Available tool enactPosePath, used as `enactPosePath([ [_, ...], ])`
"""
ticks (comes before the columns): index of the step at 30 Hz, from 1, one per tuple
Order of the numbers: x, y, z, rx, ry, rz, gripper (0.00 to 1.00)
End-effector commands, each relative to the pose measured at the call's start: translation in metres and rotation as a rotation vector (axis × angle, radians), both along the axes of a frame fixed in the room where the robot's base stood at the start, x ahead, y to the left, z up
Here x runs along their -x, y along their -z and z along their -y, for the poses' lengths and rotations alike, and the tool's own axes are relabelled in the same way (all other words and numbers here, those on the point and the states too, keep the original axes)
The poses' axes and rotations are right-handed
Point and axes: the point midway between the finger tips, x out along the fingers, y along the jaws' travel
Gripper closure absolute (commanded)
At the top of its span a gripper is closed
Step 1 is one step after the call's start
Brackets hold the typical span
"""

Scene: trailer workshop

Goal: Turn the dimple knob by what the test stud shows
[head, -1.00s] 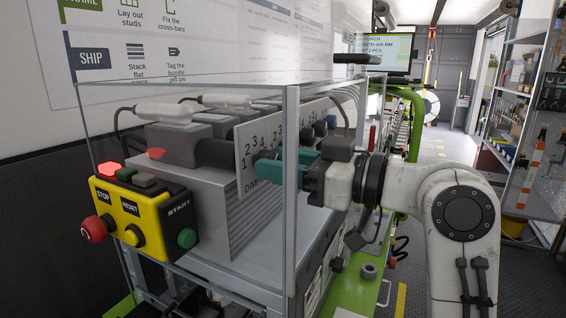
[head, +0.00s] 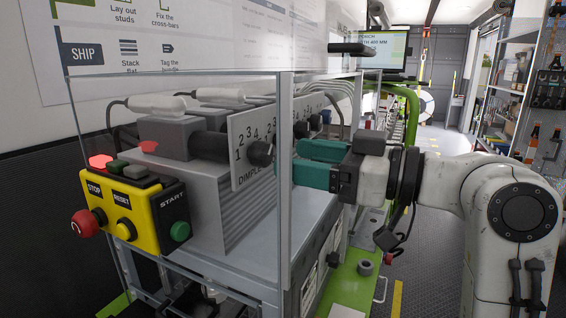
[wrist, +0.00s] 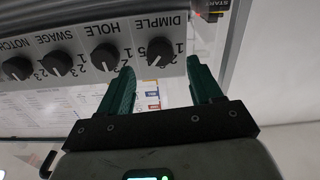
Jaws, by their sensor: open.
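The DIMPLE knob (head: 261,153) is a black round knob on the numbered white panel (head: 240,172), nearest the panel's front end. It also shows in the wrist view (wrist: 160,53), with a pale pointer mark and digits around it; the exact number it points at is too small to tell. My gripper (head: 299,163) has teal fingers, is open and empty, and stands off to the right of the knob, apart from it. In the wrist view the fingertips (wrist: 160,64) lie either side of the DIMPLE knob's outline. I cannot make out a test stud.
The HOLE (wrist: 105,57), SWAGE (wrist: 57,64) and NOTCH (wrist: 17,68) knobs sit in a row beside it. A clear guard with a metal post (head: 285,200) stands close to my gripper. A yellow STOP/RESET/START box (head: 133,208) is at the left, its red lamp lit.

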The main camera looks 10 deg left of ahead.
Motion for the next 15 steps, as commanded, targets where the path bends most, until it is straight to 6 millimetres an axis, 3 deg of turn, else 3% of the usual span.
enactPosePath([
  [6,0.014,0.003,0.039,0.000,0.003,0.002,0.36],
  [15,0.022,0.001,0.061,0.000,0.000,0.000,0.36],
])
